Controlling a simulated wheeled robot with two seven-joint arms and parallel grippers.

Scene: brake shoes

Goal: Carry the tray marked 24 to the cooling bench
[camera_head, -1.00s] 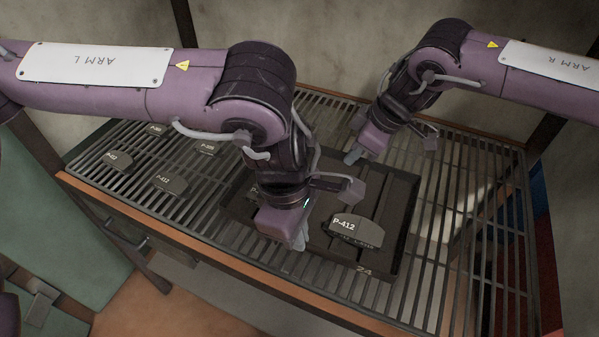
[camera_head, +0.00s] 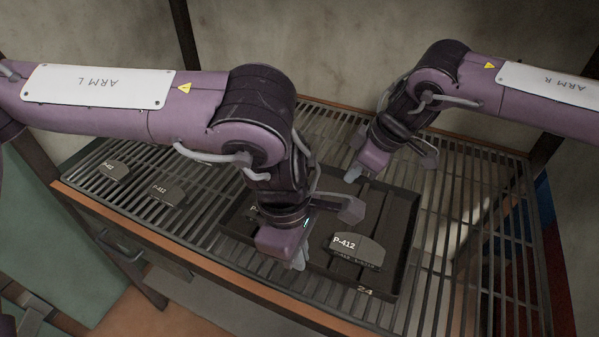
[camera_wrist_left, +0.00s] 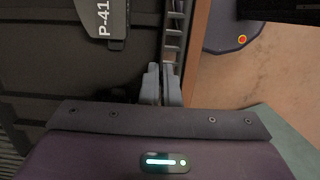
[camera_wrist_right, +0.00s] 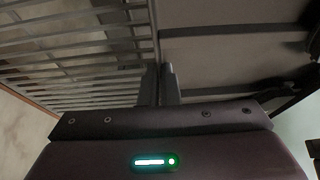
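The dark tray (camera_head: 410,245) marked 24 (camera_head: 364,291) is over the slatted bench (camera_head: 470,225); I cannot tell whether it touches the slats. It holds a grey P-412 brake shoe (camera_head: 358,251) and another (camera_head: 254,209) mostly behind my left arm. My left gripper (camera_head: 299,258) is at the tray's near wall. In the left wrist view its fingers (camera_wrist_left: 161,86) are close together, around the wall. My right gripper (camera_head: 353,172) is at the tray's far wall. In the right wrist view its fingers (camera_wrist_right: 159,86) are close together, around that wall. No sign identifies the cooling bench.
Grey brake shoes, P-412 (camera_head: 168,192) and another (camera_head: 117,171), lie on the slats at the left. The bench has an orange-brown front edge (camera_head: 160,237). Slats right of the tray are clear. A wall (camera_head: 330,45) stands behind. A red button (camera_wrist_left: 242,39) shows in the left wrist view.

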